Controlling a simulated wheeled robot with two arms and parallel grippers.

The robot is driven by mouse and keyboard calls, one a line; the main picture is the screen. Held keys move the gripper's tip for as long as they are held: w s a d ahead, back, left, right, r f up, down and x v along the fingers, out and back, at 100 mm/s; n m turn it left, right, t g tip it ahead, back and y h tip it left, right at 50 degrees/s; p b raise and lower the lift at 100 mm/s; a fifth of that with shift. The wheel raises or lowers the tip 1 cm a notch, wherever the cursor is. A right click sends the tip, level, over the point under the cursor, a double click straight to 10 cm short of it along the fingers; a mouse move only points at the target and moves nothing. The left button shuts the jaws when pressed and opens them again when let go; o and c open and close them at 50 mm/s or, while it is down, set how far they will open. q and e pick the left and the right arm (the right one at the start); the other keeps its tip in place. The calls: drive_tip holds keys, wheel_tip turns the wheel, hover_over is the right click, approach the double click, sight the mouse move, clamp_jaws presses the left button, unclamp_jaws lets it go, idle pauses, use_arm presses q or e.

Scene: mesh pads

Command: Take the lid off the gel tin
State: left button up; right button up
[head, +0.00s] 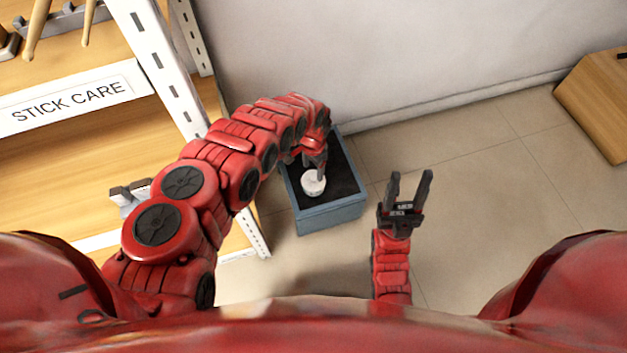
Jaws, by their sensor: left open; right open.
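The gel tin (313,187) is a small round white container on the dark top of a blue-grey box-shaped stand. I cannot make out its lid apart from the tin. My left gripper (318,174) is over the tin, pointing down at it, with its fingertips at or just above the tin's far side. The arm hides most of its fingers, and I cannot tell whether they touch. My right gripper (409,186) is open and empty, pointing away from me, to the right of the stand and apart from it.
The blue-grey stand (330,217) stands on the tiled floor close to the wall. A wooden shelf unit (75,165) with a white frame and a "STICK CARE" label is at the left. A wooden box (598,105) is at the far right. The floor between is clear.

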sight(314, 176)
use_arm(q)
wheel_tip(314, 176, down, 4)
drive_tip(key=shift+w+f+b, duration=0.1)
drive_tip(key=shift+f+b, duration=0.15)
drive_tip(key=shift+b, duration=0.8)
drive_tip(key=shift+r, duration=0.1)
drive_tip(key=shift+c, duration=0.3)
clamp_jaws()
